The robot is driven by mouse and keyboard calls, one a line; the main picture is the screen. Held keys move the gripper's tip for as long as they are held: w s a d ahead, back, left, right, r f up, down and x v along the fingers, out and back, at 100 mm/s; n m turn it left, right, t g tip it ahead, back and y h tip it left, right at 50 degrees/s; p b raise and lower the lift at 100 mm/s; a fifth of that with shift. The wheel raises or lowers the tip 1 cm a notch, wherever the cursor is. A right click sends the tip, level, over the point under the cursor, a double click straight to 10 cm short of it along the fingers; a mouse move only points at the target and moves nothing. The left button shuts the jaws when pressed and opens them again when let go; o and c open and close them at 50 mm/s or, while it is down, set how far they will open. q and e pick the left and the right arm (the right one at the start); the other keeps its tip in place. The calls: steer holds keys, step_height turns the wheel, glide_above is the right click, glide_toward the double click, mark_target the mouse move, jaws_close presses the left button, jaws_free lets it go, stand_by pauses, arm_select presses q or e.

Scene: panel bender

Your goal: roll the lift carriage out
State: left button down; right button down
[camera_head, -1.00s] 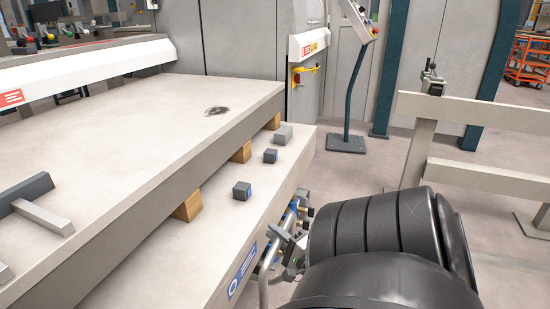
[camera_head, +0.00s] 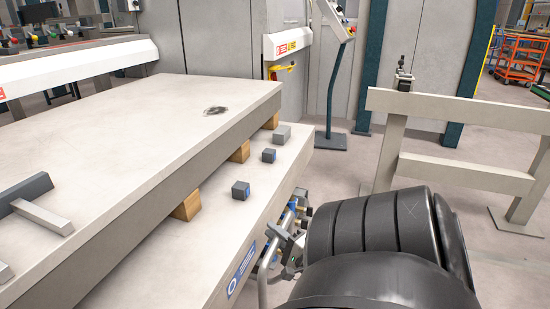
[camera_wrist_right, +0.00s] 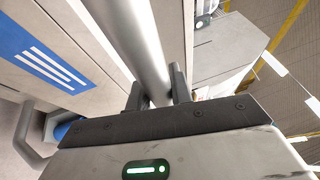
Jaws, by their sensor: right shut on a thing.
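The lift carriage is a pale two-level body; its lower deck (camera_head: 215,225) sticks out under a thick upper slab (camera_head: 130,120) resting on wooden blocks (camera_head: 240,152). A blue label is on its side (camera_head: 242,268). A grey tube handle (camera_head: 262,285) runs along that side; it also shows in the wrist view (camera_wrist_right: 135,40). My right gripper (camera_head: 292,248) is at this handle, partly hidden by my own black arm. In the wrist view its fingers (camera_wrist_right: 157,90) are closed around the tube, one on each side. My left gripper is not in view.
Small grey blocks (camera_head: 240,189) sit on the lower deck. A pedestal (camera_head: 331,90) with a control panel stands behind. A beige rail fence (camera_head: 455,108) stands at the right, with an orange cart (camera_head: 518,60) beyond. Floor (camera_head: 345,175) shows clear between carriage and fence.

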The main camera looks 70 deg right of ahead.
steer(key=shift+r, duration=0.1)
steer(key=c, duration=1.3)
jaws_free()
steer(key=shift+o, duration=0.2)
steer(key=shift+s, duration=0.1)
steer(key=shift+s+a, duration=0.15)
steer(key=shift+s, duration=0.1)
arm_select(q)
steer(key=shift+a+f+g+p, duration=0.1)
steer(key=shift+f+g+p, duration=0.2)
steer(key=shift+p, duration=0.1)
arm_select(e)
steer(key=v, duration=1.5)
steer(key=shift+f, duration=0.25)
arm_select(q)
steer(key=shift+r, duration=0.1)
